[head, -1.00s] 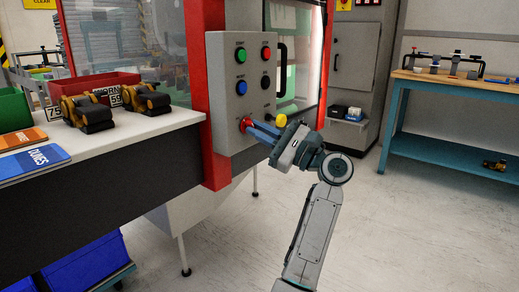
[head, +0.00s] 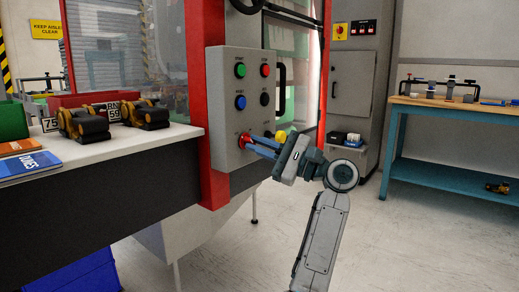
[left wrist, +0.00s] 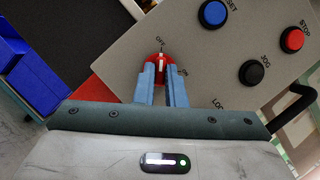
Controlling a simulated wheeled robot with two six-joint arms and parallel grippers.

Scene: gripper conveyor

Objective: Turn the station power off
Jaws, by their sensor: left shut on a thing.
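The grey control panel (head: 228,165) stands on the red-framed machine at the centre of the head view. Its red rotary switch (head: 244,140) is at the lower left of the panel. My left gripper (head: 253,143) is shut on this switch, coming from the right. In the left wrist view the switch (left wrist: 159,66) sits between the blue-grey fingertips (left wrist: 160,80), which hide its sides. Its white pointer line points up towards a label that seems to read OFF; another label lies to its right. My right gripper is in neither view.
Green, red, blue and black buttons (head: 264,99) sit above the switch. A yellow knob (head: 281,136) is to its right, close to my gripper. A white counter with black-and-yellow parts (head: 90,122) is at left. Open floor lies at right before the workbench (head: 430,102).

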